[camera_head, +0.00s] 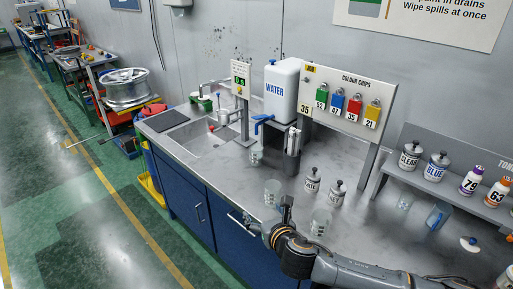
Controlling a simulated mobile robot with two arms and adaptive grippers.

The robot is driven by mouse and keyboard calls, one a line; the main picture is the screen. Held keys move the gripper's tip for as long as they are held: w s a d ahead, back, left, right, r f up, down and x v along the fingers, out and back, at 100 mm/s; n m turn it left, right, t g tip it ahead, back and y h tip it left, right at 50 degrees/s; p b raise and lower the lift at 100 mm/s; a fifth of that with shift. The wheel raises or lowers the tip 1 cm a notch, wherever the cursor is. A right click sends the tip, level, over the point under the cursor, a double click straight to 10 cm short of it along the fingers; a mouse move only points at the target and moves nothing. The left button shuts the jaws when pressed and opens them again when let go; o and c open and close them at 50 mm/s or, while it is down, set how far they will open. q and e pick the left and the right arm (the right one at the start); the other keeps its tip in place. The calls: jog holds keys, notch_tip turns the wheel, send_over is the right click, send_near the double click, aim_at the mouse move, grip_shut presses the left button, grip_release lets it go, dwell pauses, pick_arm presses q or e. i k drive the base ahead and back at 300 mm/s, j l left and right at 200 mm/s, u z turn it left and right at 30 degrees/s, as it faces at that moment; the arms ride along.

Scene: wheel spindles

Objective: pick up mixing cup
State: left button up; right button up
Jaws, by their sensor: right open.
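A clear mixing cup (272,193) with pale markings stands upright near the front edge of the grey worktop. A second clear cup (320,222) stands to its right, and a third (256,156) stands farther back near the sink. My right gripper (268,214) comes in from the lower right and is open. It is just in front of the first cup in the picture, with one finger to the cup's right and the other lower left. I cannot tell whether it touches the cup. My left gripper is not in view.
A white water container (281,90) and a colour chip board (347,92) stand at the back. A sink (208,140) is at left. Labelled bottles line a shelf (440,186) at right. The worktop's middle is fairly clear.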

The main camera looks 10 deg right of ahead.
aim_at(256, 155)
jog(key=i+l, duration=0.15)
jog(key=i, duration=0.25)
jog(key=i+l, duration=0.15)
jog(key=i, duration=0.25)
jog(key=i+l, duration=0.15)
jog(key=i, duration=0.3)
